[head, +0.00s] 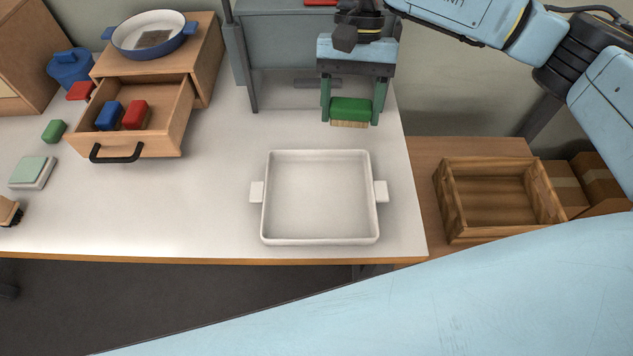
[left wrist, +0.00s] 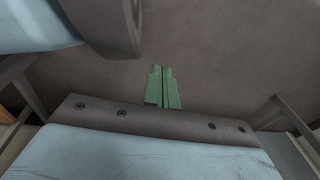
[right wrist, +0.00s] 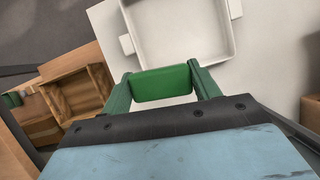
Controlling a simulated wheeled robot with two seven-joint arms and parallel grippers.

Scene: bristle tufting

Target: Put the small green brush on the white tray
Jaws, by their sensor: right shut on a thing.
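The small green brush (head: 350,109) has a green back and pale bristles pointing down. My right gripper (head: 352,100) is shut on it, one green finger at each end, and holds it behind the white tray. The brush (right wrist: 162,84) also shows between the fingers in the right wrist view. The white tray (head: 320,239) is square with two side handles and lies empty near the table's front edge; part of it (right wrist: 130,25) shows in the right wrist view. My left gripper (left wrist: 162,88) shows only in the left wrist view, its fingers together with nothing between them.
An open wooden drawer (head: 170,140) holds a blue and a red block. A blue pan (head: 150,52) stands on its cabinet. A green block (head: 53,131) lies at the left. A wooden crate (head: 452,225) stands to the right. A grey machine (head: 270,45) stands behind.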

